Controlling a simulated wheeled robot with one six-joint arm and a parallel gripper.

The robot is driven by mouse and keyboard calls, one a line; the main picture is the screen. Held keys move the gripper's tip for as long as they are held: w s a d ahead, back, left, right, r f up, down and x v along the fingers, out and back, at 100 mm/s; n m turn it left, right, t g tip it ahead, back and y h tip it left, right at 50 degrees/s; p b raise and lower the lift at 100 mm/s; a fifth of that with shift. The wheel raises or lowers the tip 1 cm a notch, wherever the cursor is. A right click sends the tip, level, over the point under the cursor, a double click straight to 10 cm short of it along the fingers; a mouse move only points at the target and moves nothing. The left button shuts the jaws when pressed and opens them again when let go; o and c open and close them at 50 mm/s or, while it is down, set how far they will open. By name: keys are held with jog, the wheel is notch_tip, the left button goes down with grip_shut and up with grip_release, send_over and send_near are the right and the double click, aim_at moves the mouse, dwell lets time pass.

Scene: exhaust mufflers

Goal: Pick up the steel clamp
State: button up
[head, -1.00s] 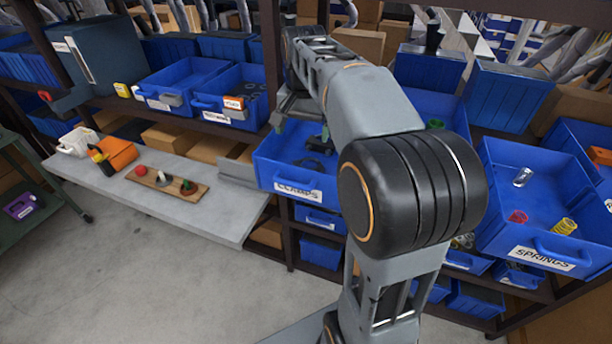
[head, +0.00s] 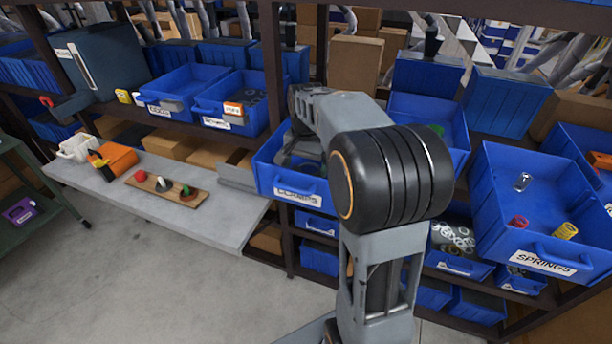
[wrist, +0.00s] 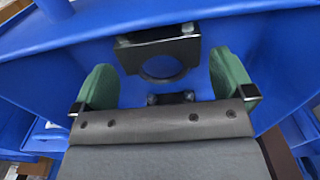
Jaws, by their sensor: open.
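A dark steel clamp (wrist: 187,48) with a half-round opening shows in the wrist view inside a blue bin. A smaller dark piece with bolt heads (wrist: 170,97) lies below it in the picture; I cannot tell whether it is part of the same clamp. My gripper (wrist: 161,66) is open, its green pads on the left and right of the clamp with gaps to both. In the head view, the blue bin labelled CLAMPS (head: 290,191) sits on the shelf, and my arm covers much of its inside. The clamp cannot be made out there.
The bin's blue walls (wrist: 75,25) rise close around my gripper. The SPRINGS bin (head: 490,220) stands to the right. A grey shelf board (head: 120,203) on the left holds a wooden strip (head: 172,197) with knobs and an orange item (head: 118,158).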

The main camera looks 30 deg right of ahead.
jog(key=shift+f, duration=1.7)
jog(key=c, duration=0.7)
